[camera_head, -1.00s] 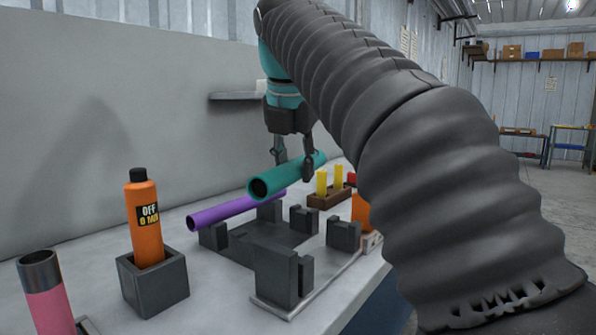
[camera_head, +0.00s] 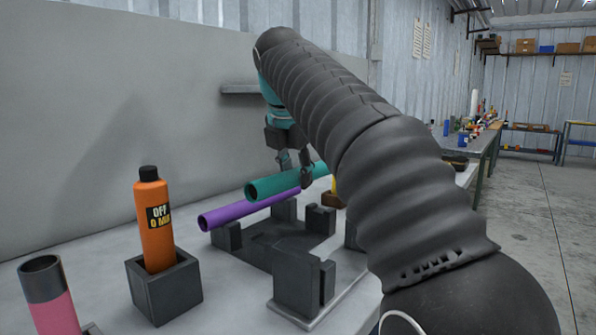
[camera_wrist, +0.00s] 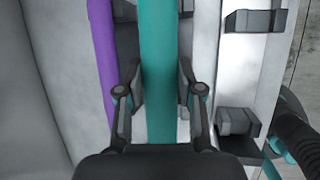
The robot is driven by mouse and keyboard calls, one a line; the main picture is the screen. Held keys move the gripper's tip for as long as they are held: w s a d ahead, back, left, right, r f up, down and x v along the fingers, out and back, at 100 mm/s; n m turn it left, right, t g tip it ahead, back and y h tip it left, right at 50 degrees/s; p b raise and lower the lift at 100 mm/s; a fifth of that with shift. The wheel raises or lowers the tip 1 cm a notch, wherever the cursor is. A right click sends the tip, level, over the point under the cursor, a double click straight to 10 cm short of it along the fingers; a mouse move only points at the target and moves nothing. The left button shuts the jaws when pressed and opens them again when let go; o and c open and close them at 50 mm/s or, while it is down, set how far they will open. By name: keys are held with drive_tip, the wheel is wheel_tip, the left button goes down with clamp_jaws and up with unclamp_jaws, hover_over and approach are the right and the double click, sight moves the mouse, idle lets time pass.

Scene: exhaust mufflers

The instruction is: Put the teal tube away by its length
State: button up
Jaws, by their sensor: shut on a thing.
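The teal tube (camera_head: 287,183) is held by my gripper (camera_head: 296,172) above the dark grey rack (camera_head: 270,242). In the wrist view the teal tube (camera_wrist: 158,75) runs between the two fingers of my gripper (camera_wrist: 159,95), which are shut on it. A purple tube (camera_head: 247,210) lies in the rack's holders, to the left of and below the teal tube. In the wrist view the purple tube (camera_wrist: 103,60) runs roughly parallel to the teal one. A front holder (camera_head: 304,285) and a holder behind it (camera_head: 320,218) show no tube. My arm hides the rack's right side.
An orange bottle (camera_head: 155,222) stands in a square grey holder (camera_head: 165,290) at the left. A pink tube with a dark metal end (camera_head: 48,295) stands at the front left. A wall shelf (camera_head: 240,88) is behind my gripper. A cluttered bench (camera_head: 470,150) stands farther back.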

drive_tip(key=shift+f+b, duration=0.35)
drive_tip(key=shift+f, duration=1.5)
drive_tip(key=shift+f+b, duration=1)
drive_tip(key=shift+b, duration=0.15)
drive_tip(key=shift+p, duration=0.65)
drive_tip(key=shift+f+b, duration=0.6)
drive_tip(key=shift+f, duration=0.4)
drive_tip(key=o, duration=1.2)
drive_tip(key=shift+o, duration=0.2)
